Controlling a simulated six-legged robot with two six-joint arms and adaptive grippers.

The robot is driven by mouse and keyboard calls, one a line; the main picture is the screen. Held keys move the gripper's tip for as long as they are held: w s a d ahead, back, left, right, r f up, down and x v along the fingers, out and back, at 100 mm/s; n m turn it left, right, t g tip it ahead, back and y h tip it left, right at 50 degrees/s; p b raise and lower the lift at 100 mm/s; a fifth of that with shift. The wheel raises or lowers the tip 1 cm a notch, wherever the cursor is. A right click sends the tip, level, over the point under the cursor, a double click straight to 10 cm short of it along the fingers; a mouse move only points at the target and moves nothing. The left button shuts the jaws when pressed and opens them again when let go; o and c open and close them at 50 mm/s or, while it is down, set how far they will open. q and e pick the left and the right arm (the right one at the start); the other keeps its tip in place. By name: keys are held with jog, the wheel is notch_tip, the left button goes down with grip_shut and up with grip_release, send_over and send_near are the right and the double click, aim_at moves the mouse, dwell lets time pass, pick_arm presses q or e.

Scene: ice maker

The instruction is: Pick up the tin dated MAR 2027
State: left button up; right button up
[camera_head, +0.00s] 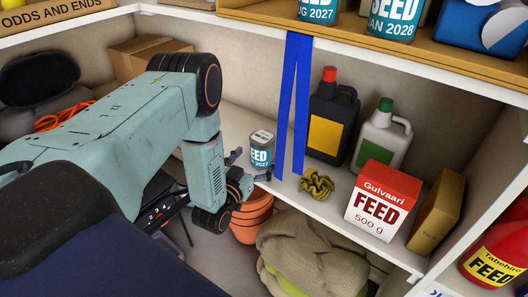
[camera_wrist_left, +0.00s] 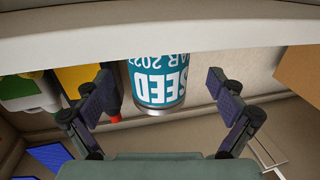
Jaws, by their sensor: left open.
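The teal and white SEED tin (camera_head: 261,152) stands upright on the middle shelf, left of a hanging blue strip. In the left wrist view the tin (camera_wrist_left: 157,82) appears upside down, and its label reads "AR 2027", with the first letter cut off. My left gripper (camera_head: 252,167) is in front of the tin, its fingers spread and empty. In the left wrist view the tin lies between the two fingers in the picture; I cannot tell whether they touch it. My right gripper is in neither view.
The blue strip (camera_head: 294,105) hangs close to the tin's right. Terracotta pots (camera_head: 252,219) are below. Two other SEED tins stand above.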

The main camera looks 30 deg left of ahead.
pick_arm(q)
jog(key=w, duration=0.1)
jog(key=w+b, duration=0.1)
jog(key=w, duration=0.1)
jog(key=shift+w+r, duration=0.2)
jog(key=shift+w, duration=0.05)
jog(key=shift+w+a, duration=0.15)
jog(key=shift+w, duration=0.1)
jog(key=shift+s, duration=0.1)
jog(key=shift+c, duration=0.3)
jog(key=shift+c, duration=0.7)
jog(key=c, duration=1.3)
jog(key=shift+o, duration=0.2)
